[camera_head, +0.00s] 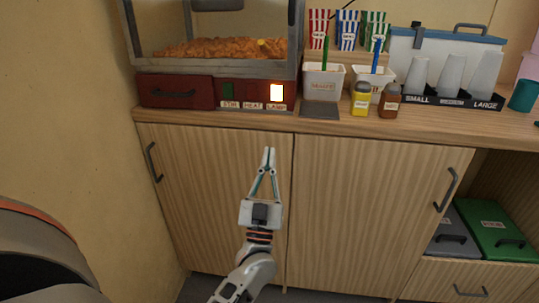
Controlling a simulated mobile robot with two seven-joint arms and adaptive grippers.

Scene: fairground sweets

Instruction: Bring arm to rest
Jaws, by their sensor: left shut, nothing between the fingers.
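My left gripper (269,151) is in the middle of the view, pointing up and away in front of the wooden cabinet doors. Its fingers meet at the tips and hold nothing. It is below the counter edge and appears apart from the doors, though the exact gap is hard to judge. My left arm comes in from the bottom. My right gripper is not in view.
The counter (300,125) carries a popcorn machine (175,92), white tubs (323,80), striped bags (347,30), shakers (361,98) and a cup rack (455,100). Door handles (153,162) stick out. Lidded bins (495,228) stand in an open shelf at right.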

